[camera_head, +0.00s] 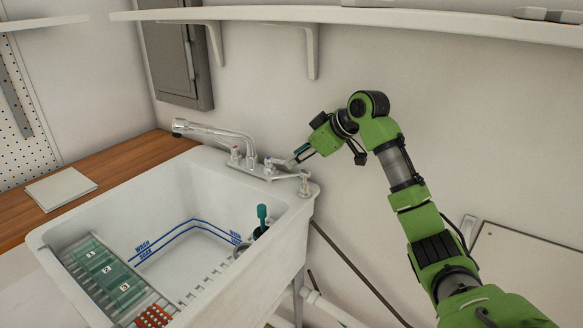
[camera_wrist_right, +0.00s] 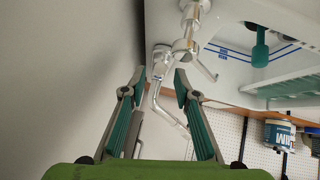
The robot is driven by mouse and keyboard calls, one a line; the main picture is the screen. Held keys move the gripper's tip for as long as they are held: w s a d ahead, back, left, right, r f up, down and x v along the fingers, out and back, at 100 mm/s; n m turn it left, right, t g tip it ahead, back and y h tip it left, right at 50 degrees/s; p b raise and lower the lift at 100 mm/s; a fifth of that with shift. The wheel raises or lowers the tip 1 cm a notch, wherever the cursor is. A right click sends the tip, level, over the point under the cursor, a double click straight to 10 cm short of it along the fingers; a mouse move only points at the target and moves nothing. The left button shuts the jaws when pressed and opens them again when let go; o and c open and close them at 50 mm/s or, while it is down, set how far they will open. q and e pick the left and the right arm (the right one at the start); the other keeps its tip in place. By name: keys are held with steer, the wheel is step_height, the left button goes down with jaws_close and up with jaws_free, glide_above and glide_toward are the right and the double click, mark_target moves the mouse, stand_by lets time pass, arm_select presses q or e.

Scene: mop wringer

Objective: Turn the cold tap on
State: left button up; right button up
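The faucet (camera_head: 215,131) stands on the back rim of the white sink (camera_head: 70,222), its spout reaching left. A handle with a reddish mark (camera_head: 235,152) is on the left. The cold tap handle (camera_head: 268,162), with a bluish mark, is on the right. My right gripper (camera_head: 299,157) is just right of this handle. In the right wrist view my right gripper (camera_wrist_right: 159,75) is open, its two fingers apart with nothing clamped. Chrome tap parts (camera_wrist_right: 160,58) show between and beyond the fingertips; contact cannot be told. My left gripper is not in view.
A metal fitting (camera_head: 305,184) sits at the sink's right back corner, near the gripper. A teal-handled tool (camera_head: 262,213) stands in the sink. A shelf (camera_head: 400,20) with brackets runs above. A wooden counter (camera_head: 140,159) is on the left.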

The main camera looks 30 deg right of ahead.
mark_target(279, 162)
steer(key=shift+b+x, duration=0.45)
steer(key=shift+x, duration=1.1)
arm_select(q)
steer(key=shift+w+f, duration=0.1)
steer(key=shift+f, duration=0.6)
